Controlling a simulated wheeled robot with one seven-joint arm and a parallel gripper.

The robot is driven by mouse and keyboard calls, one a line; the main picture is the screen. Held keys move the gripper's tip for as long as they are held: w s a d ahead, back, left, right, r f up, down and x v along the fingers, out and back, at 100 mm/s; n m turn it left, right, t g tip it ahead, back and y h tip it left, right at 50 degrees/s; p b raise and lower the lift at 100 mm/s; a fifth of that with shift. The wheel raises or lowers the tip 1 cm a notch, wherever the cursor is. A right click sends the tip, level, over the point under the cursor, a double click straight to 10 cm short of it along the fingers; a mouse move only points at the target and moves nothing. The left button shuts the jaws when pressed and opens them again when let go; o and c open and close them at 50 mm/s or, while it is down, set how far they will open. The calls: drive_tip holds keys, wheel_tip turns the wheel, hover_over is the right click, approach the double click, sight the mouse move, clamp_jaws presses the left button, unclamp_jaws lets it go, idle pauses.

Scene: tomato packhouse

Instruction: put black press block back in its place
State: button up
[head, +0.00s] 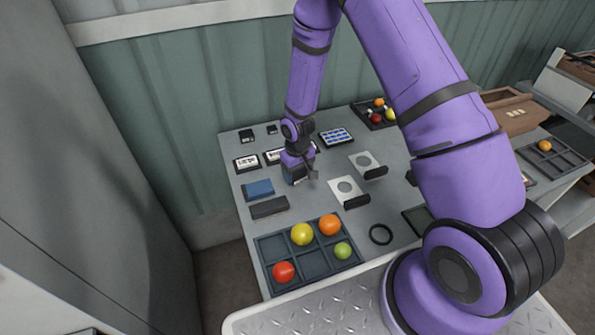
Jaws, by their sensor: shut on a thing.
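My gripper (298,178) points down over the middle-left of the grey table, at the end of my purple arm. It is shut on a small dark thing that I take for the black press block; the fingers mostly hide it, and I cannot tell whether it touches the table. A dark flat block (270,207) and a blue block (258,189) lie to the left of the gripper. Two small black pieces (246,136) (272,129) lie at the back left. Which spot is the block's place is not clear in this view.
A divided tray (281,273) with several coloured balls stands at the front. Two light plates with round holes and black handles (347,190) (366,161) lie right of the gripper. A black ring (381,234) lies in front. Labelled cards (246,163) and a blue-celled tray (336,137) are behind.

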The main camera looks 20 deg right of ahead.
drive_tip(key=shift+f, duration=0.25)
drive_tip(key=o, duration=0.9)
drive_tip(key=c, duration=0.3)
drive_tip(key=shift+c, duration=0.2)
drive_tip(key=shift+r, duration=0.1)
drive_tip(key=shift+r, duration=3.4)
